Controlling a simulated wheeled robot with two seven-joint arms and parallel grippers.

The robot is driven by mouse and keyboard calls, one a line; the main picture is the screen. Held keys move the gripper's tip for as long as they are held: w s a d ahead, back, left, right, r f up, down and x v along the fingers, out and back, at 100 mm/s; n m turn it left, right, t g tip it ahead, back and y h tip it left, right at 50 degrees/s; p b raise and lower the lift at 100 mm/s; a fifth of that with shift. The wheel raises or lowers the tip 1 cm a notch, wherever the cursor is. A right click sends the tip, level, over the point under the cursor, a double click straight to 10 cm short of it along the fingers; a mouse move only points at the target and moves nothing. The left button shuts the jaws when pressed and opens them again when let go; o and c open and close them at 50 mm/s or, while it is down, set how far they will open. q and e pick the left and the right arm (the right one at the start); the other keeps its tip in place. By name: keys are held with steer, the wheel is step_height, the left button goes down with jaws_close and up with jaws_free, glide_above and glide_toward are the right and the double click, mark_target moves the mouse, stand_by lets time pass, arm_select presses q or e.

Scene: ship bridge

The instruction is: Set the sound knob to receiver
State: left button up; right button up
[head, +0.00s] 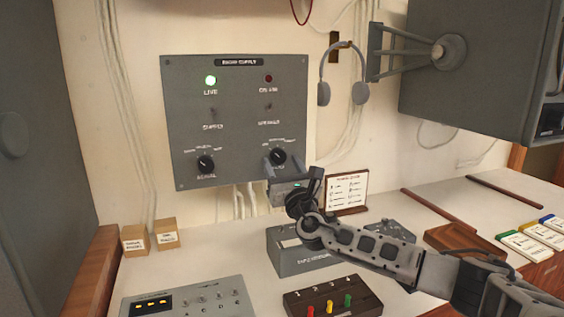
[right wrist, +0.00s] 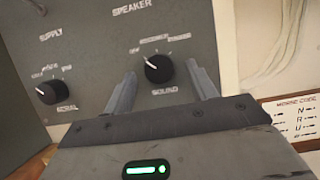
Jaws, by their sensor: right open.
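The sound knob (head: 278,156) is a round black knob with a white pointer, at the lower right of the grey wall panel (head: 240,97). In the right wrist view the knob (right wrist: 159,68) has its pointer toward the upper left, and the label SOUND sits below it. The small position words above it are too blurred to read surely. My right gripper (head: 282,163) is open, with one finger on each side of the knob. In the right wrist view its fingers (right wrist: 163,88) appear apart from the knob. My left gripper is not in view.
A similar aerial knob (head: 205,163) sits at the panel's lower left. Headphones (head: 343,75) hang right of the panel. A framed code card (head: 347,192) and a grey box (head: 300,253) stand on the desk below.

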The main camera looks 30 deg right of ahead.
steer(key=shift+w+r, duration=0.1)
steer(key=shift+w, duration=0.15)
steer(key=c, duration=1)
